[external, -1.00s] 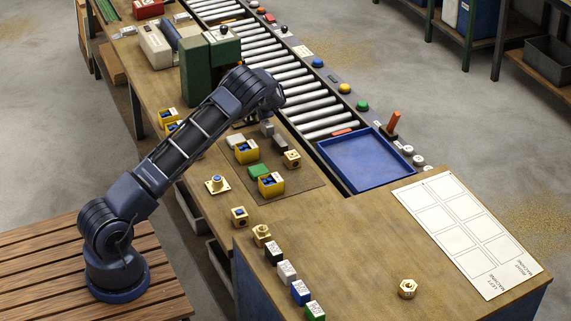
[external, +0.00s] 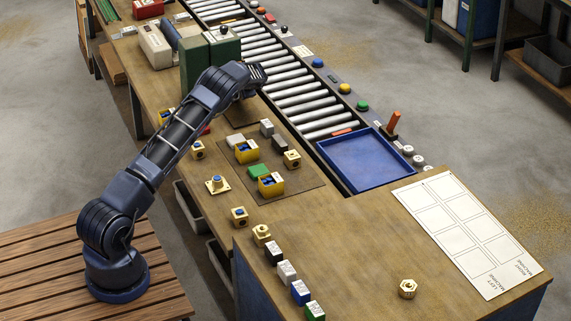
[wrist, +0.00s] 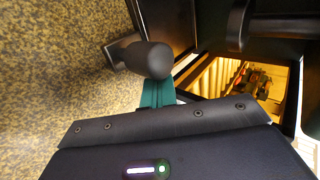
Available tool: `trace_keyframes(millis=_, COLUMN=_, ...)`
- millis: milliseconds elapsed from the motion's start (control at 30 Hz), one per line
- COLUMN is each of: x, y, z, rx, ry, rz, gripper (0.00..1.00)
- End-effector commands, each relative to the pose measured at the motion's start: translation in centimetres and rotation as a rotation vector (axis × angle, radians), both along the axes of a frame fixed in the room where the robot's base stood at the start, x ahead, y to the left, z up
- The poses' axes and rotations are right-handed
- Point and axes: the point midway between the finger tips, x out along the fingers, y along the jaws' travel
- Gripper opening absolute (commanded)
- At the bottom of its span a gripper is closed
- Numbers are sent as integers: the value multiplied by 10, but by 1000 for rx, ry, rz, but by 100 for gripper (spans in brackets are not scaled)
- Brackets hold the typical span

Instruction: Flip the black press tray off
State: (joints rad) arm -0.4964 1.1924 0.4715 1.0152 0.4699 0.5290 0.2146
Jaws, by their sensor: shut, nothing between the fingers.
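The green press (external: 222,46) stands on the bench in the external view, with a black ball knob (external: 224,30) on top. My arm covers its lower part, and I cannot make out the black press tray clearly there. My gripper (external: 257,77) is beside the press's right side, above the bench edge by the rollers. It is shut and holds nothing. In the wrist view a dark rounded handle (wrist: 148,57) sits close in front of the camera, with a teal piece (wrist: 157,92) below it. I cannot tell whether my gripper touches either.
The roller conveyor (external: 300,90) runs along the bench's right, ending at an empty blue tray (external: 350,165). A brown mat (external: 295,185) carries yellow boxes and small blocks. Brass parts stand nearby. The near bench (external: 350,240) has free room.

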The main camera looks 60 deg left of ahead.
Motion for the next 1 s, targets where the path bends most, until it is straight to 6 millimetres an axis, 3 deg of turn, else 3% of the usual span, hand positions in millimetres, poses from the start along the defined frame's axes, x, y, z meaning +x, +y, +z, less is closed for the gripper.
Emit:
trace_keyframes(millis=467, x=1, y=-6, z=0, rx=0, ry=1, rz=-1, gripper=0)
trace_keyframes(millis=733, x=1, y=-45, z=1, rx=-1, ry=2, rz=-3, gripper=0)
trace_keyframes(millis=1000, x=1, y=-83, z=40, rx=0, ry=-1, rz=-2, gripper=0)
